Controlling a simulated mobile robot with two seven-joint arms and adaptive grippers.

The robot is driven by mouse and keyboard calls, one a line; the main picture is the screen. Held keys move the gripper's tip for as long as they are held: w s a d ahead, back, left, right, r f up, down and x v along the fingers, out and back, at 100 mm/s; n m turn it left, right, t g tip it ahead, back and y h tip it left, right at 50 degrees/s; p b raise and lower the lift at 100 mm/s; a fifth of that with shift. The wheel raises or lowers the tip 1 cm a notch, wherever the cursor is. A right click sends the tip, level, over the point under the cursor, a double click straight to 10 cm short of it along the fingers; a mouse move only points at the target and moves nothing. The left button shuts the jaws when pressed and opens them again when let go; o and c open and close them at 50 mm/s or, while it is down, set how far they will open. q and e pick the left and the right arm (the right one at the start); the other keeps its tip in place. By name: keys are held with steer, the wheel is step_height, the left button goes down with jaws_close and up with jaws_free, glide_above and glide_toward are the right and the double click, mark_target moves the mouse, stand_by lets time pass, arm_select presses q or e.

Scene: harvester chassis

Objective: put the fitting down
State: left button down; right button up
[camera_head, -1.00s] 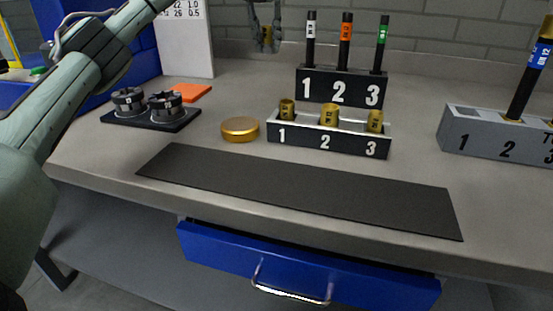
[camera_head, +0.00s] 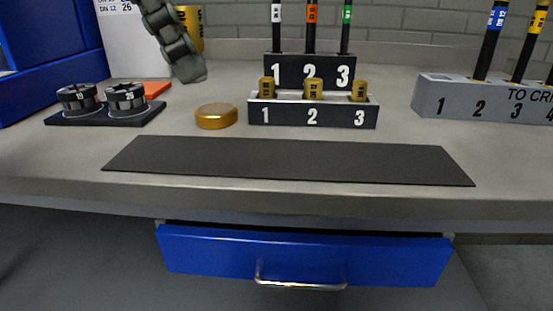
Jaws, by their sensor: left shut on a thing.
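My left gripper (camera_head: 182,48) hangs at the upper left, above the back of the bench. It is shut on a gold cylindrical fitting (camera_head: 194,22) with dark lettering, partly hidden behind the dark finger links. The fitting appears clear of the bench top. A low rack numbered 1, 2, 3 (camera_head: 312,118) holds gold fittings: one at 1 (camera_head: 267,87), one at 2 (camera_head: 313,88) and one at 3 (camera_head: 359,91). A dark flat mat (camera_head: 290,160) lies bare along the bench front. My right gripper is not in view.
A gold disc (camera_head: 216,115) lies left of the rack. A taller rack (camera_head: 300,72) holds upright rods. A grey rack (camera_head: 490,100) stands right. A blue drawer (camera_head: 305,255) is below.

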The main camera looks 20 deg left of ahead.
arm_select(q)
steer(key=shift+s+f, duration=0.3)
steer(key=shift+f, duration=0.05)
glide_above(288, 156)
steer(key=a, duration=0.1)
steer(key=f, duration=0.6)
steer(key=shift+s+a+f, duration=0.1)
steer(key=shift+s+f, duration=0.25)
steer(key=shift+f, duration=0.2)
step_height(288, 156, down, 4)
steer(key=shift+r+b, duration=0.15)
steer(key=shift+b, duration=0.2)
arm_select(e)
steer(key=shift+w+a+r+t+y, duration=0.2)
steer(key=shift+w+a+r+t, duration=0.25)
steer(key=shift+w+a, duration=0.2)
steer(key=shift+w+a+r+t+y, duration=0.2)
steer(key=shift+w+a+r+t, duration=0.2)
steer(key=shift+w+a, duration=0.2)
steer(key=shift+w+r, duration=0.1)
arm_select(q)
steer(key=c, duration=1.3)
jaws_free()
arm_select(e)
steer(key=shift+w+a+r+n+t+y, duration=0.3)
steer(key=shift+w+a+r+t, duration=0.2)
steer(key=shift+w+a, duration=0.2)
